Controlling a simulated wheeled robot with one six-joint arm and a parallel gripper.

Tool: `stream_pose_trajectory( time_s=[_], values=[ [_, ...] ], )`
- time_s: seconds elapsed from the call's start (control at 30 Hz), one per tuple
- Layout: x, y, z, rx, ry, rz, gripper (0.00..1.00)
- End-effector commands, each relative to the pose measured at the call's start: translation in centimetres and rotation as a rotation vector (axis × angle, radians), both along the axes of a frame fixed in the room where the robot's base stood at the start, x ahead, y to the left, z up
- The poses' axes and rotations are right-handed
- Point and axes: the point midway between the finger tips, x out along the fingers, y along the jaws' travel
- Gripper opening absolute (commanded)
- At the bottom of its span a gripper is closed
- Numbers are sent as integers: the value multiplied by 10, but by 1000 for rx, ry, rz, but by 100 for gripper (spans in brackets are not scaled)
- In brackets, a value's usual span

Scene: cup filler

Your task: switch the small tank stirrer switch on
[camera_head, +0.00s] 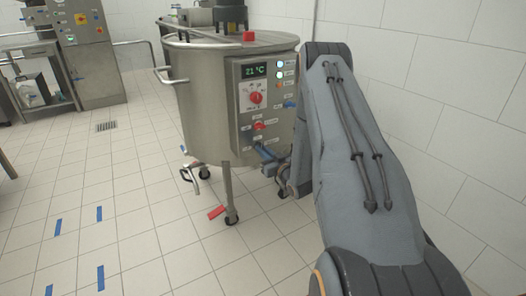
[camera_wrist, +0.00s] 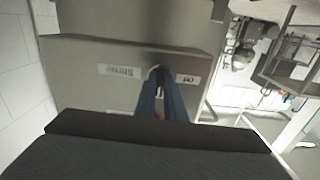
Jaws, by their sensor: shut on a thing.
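The small tank (camera_head: 203,100) is a steel vessel on castors, with a grey control panel (camera_head: 246,125) on its front. The panel shows 21 °C, a red knob and several small switches and labels. My gripper (camera_head: 262,152) is at the panel's lower edge, its blue fingers against it. In the wrist view the fingers (camera_wrist: 155,78) are close together and shut on the stirrer switch, between a "Stirrer" label (camera_wrist: 119,71) and a smaller label (camera_wrist: 187,78). The fingers hide most of the switch, so I cannot tell its position.
A white tiled wall (camera_head: 440,80) stands close on the right. A steel cabinet (camera_head: 85,60) with a control box and a side table are at the back left. The tiled floor (camera_head: 130,220) at the left is open, with blue tape marks and a drain (camera_head: 106,127).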

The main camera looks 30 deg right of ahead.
Motion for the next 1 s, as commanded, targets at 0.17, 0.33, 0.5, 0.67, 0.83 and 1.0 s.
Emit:
stream_pose_trajectory(
  time_s=[0.17,0.33,0.5,0.67,0.83,1.0],
  values=[
    [-1,0,-1,2,2,-1,18],
    [0,0,-1,0,1,0,28],
    [-1,0,0,0,1,0,28],
    [-12,0,0,0,2,-1,28],
    [-40,-2,0,1,3,-3,28],
    [-65,-3,0,2,3,-2,28]
  ],
)
